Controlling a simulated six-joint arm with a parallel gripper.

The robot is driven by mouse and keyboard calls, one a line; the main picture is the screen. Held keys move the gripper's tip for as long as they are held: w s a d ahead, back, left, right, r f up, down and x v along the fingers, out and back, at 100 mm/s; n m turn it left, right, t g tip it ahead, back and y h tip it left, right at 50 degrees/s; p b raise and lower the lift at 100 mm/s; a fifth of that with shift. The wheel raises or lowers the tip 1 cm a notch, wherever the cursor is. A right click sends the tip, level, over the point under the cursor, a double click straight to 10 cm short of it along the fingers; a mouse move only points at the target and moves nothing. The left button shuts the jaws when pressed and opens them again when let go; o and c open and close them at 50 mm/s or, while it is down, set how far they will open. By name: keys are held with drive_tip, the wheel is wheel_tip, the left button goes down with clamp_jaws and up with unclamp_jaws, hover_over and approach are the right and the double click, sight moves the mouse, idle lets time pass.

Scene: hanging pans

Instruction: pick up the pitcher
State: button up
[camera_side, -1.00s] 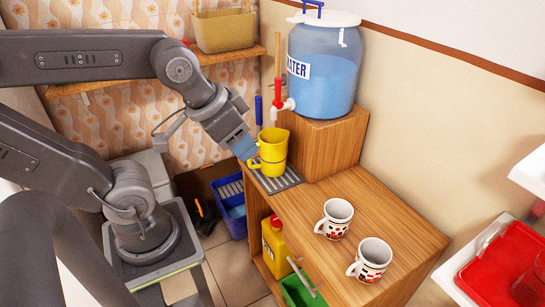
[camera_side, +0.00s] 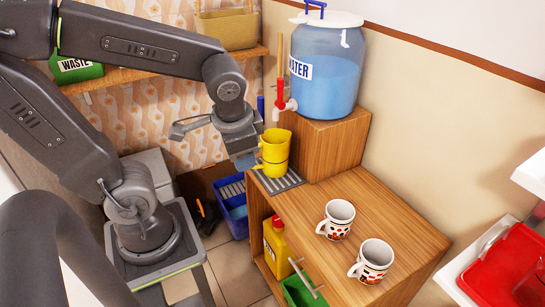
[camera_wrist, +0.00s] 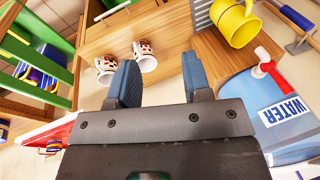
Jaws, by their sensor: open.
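The yellow pitcher (camera_side: 275,148) stands upright on the grey drip grate (camera_side: 278,180), below the red tap of the water dispenser (camera_side: 325,68). My gripper (camera_side: 246,160) is just left of the pitcher in the side view, and it partly blends with the pitcher's handle there. In the wrist view my gripper (camera_wrist: 160,80) is open, with two blue fingertips apart and nothing between them. In that view the pitcher (camera_wrist: 234,22) lies at the upper right, outside the fingers. Whether a finger touches the pitcher cannot be told.
Two patterned mugs (camera_side: 338,219) (camera_side: 372,262) stand on the wooden cabinet top (camera_side: 400,225). The dispenser rests on a wooden block (camera_side: 330,145) behind the pitcher. A blue bin (camera_side: 235,205) is on the floor at left. A red tray (camera_side: 500,270) is at far right.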

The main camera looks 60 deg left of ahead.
sight(269, 156)
drive_tip(key=w+a+f+m+t+y, duration=0.1)
drive_tip(key=w+a+f+m+y, duration=0.2)
drive_tip(key=a+f+m+y, duration=0.4)
drive_tip(key=w+a+f+m+t+y, duration=0.1)
drive_tip(key=w+a+f+m+y, duration=0.15)
drive_tip(key=f+m, duration=0.45)
drive_tip(key=w+a+f+m+y, duration=0.4)
drive_tip(key=a+f+m+y, duration=0.15)
drive_tip(key=f, duration=0.35)
drive_tip(key=w+x, duration=0.1)
drive_tip(key=x, duration=1.1)
drive_tip(key=shift+a, duration=0.25)
drive_tip(key=shift+r, duration=0.1)
drive_tip(key=shift+c, duration=0.3)
clamp_jaws()
